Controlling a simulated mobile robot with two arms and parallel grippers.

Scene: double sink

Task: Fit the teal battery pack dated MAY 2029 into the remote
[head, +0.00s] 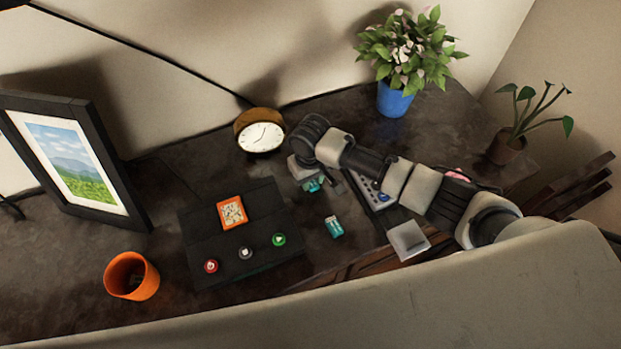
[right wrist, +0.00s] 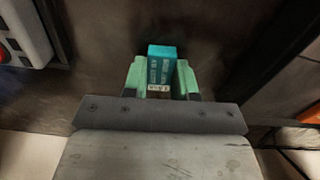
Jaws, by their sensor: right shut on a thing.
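My right gripper (head: 318,186) is shut on a teal battery pack, seen clearly between its green fingers in the right wrist view (right wrist: 161,66). Lettering shows on the pack, but I cannot read a date. A second teal pack (head: 334,227) lies loose on the dark table, nearer the front edge. The grey remote (head: 367,186) lies right of the gripper, partly hidden under my right arm; its battery bay cannot be made out. In the right wrist view, part of a pale device (right wrist: 24,32) shows at top left. My left gripper is not in view.
A pale square piece (head: 408,240) lies near the front edge. Left of the gripper is a black panel (head: 205,235) with several buttons and an orange-framed square. A clock (head: 261,137), orange cup (head: 131,276), picture frame (head: 68,160) and blue plant pot (head: 394,100) stand around.

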